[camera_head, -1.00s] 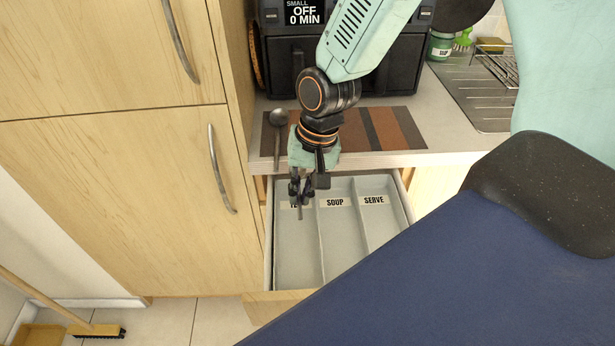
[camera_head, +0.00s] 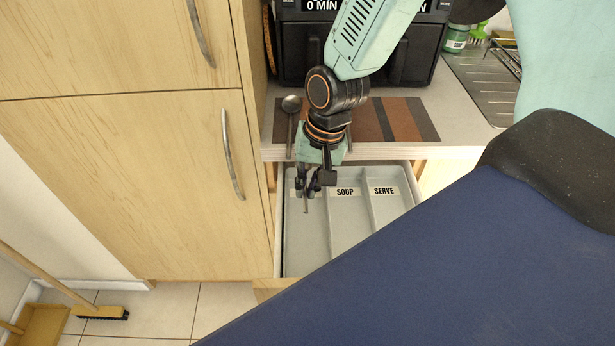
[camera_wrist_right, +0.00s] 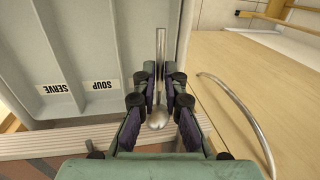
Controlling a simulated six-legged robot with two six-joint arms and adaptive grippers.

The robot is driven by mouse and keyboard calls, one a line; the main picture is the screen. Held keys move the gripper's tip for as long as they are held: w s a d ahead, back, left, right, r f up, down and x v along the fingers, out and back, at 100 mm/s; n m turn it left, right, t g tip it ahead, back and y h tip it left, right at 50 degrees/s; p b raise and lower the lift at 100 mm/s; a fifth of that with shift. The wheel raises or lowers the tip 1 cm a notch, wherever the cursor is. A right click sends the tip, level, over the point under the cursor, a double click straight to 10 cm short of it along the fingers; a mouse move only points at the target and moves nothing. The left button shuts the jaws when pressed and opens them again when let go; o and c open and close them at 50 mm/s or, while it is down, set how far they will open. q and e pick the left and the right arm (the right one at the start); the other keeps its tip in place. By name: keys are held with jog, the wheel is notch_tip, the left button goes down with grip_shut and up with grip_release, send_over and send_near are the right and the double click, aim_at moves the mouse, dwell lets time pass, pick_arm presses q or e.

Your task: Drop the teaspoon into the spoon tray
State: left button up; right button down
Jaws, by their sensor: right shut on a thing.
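My right gripper (camera_head: 307,188) is shut on the teaspoon (camera_head: 305,207), above the back of the left compartment of the grey spoon tray (camera_head: 306,255). In the right wrist view the fingers (camera_wrist_right: 160,88) close on the teaspoon's handle (camera_wrist_right: 161,45), with its round bowl (camera_wrist_right: 157,119) on the wrist side. The tray lies in an open drawer and has labels SOUP (camera_head: 345,191) and SERVE (camera_head: 384,190). The left compartment's label is mostly hidden by the gripper. My left gripper is out of view.
A black appliance (camera_head: 420,55) stands behind. A wooden cabinet door with a metal handle (camera_head: 231,155) is close on the left.

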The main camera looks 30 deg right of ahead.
jog(key=b, duration=0.5)
send_over(304, 227)
jog(key=d, duration=0.1)
jog(key=f, duration=0.8)
jog(key=shift+s+d+f, duration=0.1)
jog(key=shift+s+f, duration=0.05)
jog(key=shift+s, duration=0.2)
jog(key=shift+f+b, duration=0.35)
jog(key=shift+b, duration=0.1)
jog(key=shift+w+a+f+b, duration=0.15)
jog(key=shift+a+f+b, duration=0.1)
jog(key=shift+f+b, duration=0.2)
jog(key=shift+f, duration=0.1)
jog(key=shift+d, duration=0.2)
jog(key=shift+a, duration=0.15)
jog(key=c, duration=1.4)
grip_release()
jog(key=shift+o, duration=0.2)
